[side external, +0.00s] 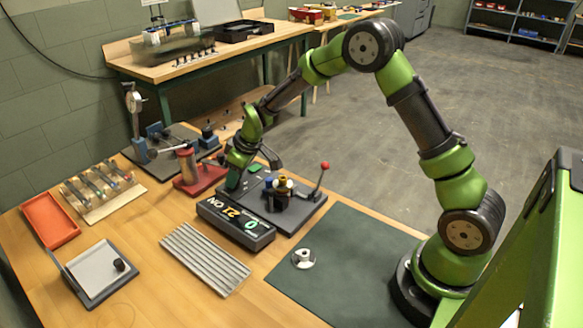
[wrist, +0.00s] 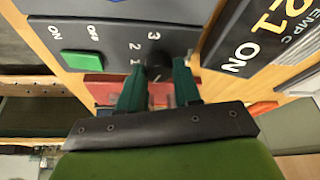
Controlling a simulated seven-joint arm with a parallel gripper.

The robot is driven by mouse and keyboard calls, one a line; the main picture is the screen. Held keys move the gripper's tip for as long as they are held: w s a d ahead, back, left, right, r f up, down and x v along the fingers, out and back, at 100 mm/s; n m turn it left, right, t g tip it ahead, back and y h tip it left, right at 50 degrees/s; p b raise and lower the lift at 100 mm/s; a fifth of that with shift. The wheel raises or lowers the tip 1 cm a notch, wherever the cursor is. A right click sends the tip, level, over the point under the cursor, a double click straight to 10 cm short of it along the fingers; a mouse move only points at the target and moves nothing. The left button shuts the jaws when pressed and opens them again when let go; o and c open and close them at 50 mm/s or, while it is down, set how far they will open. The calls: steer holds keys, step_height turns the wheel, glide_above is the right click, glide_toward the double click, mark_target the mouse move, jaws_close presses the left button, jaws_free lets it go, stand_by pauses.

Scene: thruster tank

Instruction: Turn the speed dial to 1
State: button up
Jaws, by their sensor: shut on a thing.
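The speed dial (wrist: 157,73) is a dark knob on the grey control panel (wrist: 112,38). In the side view my gripper (side external: 233,186) reaches down to the far left part of the panel (side external: 298,214) and hides the dial.
A black display box (side external: 236,222) in front of the panel reads 21, ON and a green 0. A green switch (wrist: 81,64) with ON and OFF labels is near the dial. A red-knobbed lever (side external: 320,180) stands at the panel's right. The dark mat (side external: 345,265) is mostly clear.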

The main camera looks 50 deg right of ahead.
steer(key=m, duration=0.1)
steer(key=m+h, duration=0.1)
steer(key=m, duration=0.2)
steer(key=shift+a+m+h, duration=0.25)
steer(key=shift+m+h, duration=0.95)
steer(key=shift+m, duration=1.3)
steer(key=shift+g, duration=0.3)
steer(key=o, duration=1)
steer(key=shift+o, duration=0.2)
steer(key=shift+r, duration=0.1)
steer(key=v, duration=1.6)
steer(key=shift+s+r, duration=0.25)
steer(key=shift+r, duration=0.05)
steer(key=shift+a, duration=0.15)
